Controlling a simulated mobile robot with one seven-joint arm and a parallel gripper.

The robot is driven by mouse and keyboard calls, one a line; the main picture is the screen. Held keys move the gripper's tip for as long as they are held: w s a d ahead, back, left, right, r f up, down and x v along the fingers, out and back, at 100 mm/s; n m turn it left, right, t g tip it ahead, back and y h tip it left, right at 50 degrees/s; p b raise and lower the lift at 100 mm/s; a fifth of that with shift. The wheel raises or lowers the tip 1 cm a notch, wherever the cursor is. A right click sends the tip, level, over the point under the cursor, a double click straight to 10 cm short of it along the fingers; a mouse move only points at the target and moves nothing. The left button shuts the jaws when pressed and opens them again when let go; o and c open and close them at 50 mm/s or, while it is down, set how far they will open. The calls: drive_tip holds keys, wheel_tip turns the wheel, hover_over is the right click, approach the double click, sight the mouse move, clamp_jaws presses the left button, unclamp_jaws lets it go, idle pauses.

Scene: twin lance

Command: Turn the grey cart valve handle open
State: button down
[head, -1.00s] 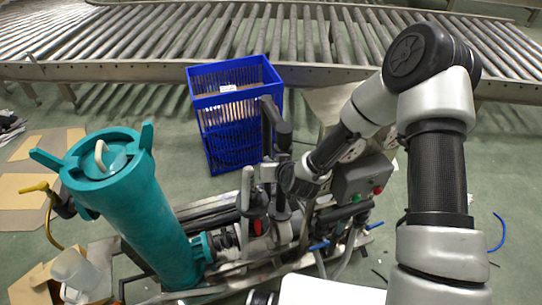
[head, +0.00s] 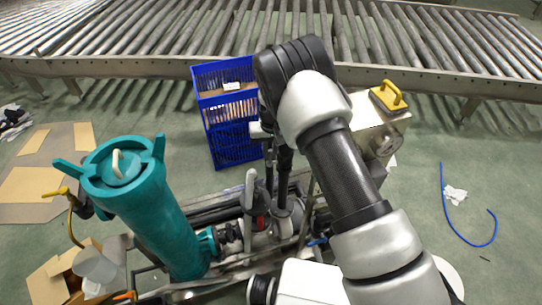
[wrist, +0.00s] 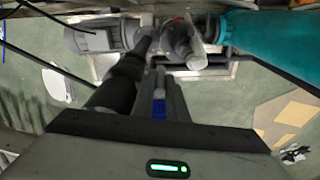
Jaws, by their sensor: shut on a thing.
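The pipework cart (head: 200,292) stands low in the middle of the head view, a large teal canister at its left. A light grey upright lever (head: 251,188) stands by a red part, right of the canister; a similar grey lever (wrist: 196,52) shows in the wrist view. My gripper (head: 284,208) reaches down just right of that lever. In the wrist view its dark finger and grey bar run up to the pipework (wrist: 150,48). It is shut on what seems to be the grey valve handle, but the contact is mostly hidden by the fingers and arm.
The teal canister (head: 150,210) is close left of my gripper. A blue crate (head: 228,125) stands behind the cart, before the roller conveyor (head: 200,35). A box with a yellow handle (head: 390,96) is right. A blue hose (head: 465,243) lies on the floor.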

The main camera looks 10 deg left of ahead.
drive_tip(key=shift+w+a+f+g, duration=0.1)
drive_tip(key=shift+w+a+g, duration=0.05)
drive_tip(key=shift+g, duration=0.25)
drive_tip(key=shift+h+b, duration=0.3)
drive_tip(key=c, duration=1.7)
unclamp_jaws()
drive_tip(key=shift+c, duration=0.2)
drive_tip(key=shift+w, duration=0.1)
